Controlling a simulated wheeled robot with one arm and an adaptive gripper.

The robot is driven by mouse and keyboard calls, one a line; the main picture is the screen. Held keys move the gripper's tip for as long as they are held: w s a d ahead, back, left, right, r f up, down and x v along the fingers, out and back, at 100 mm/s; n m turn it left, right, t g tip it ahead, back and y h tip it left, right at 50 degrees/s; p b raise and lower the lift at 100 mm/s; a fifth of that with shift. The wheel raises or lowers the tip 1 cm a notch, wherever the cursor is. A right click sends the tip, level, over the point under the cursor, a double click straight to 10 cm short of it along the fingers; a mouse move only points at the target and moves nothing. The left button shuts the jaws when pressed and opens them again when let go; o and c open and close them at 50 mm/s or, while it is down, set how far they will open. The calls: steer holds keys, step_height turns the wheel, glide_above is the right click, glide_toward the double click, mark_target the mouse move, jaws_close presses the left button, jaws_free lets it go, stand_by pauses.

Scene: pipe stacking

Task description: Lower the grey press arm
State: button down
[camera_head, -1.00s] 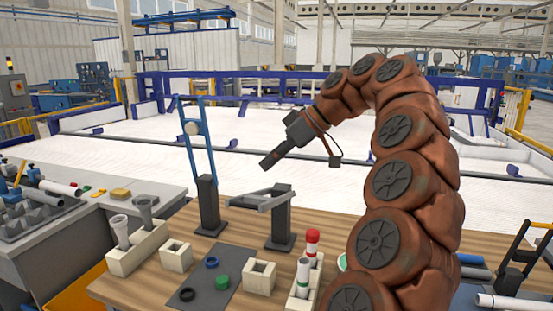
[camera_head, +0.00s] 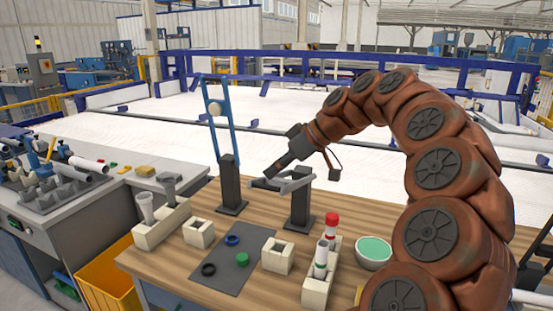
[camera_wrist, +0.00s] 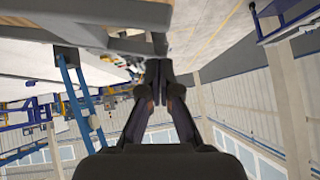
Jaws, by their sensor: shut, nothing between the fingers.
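The grey press arm (camera_head: 290,186) lies roughly level on top of the right black post (camera_head: 300,208), its free end pointing left. The blue press arm (camera_head: 216,112) stands steeply raised on the left black post (camera_head: 230,185). My gripper (camera_head: 268,175) is shut and empty, tilted down to the left, with its tips at or just above the grey arm's free end. I cannot tell whether they touch. In the wrist view the closed fingertips (camera_wrist: 157,66) are close to a grey bar (camera_wrist: 141,44), and the blue arm shows at left (camera_wrist: 75,98).
The wooden table (camera_head: 215,275) holds white blocks (camera_head: 277,257), a grey mat (camera_head: 228,275) with blue, black and green rings, a red-capped tube (camera_head: 331,222) in a holder, and a green-filled bowl (camera_head: 373,251). A grey bench (camera_head: 70,215) with pipes is at left.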

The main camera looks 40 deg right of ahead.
steer(key=shift+s+a+f, duration=0.1)
steer(key=shift+f, duration=0.65)
steer(key=shift+f, duration=0.15)
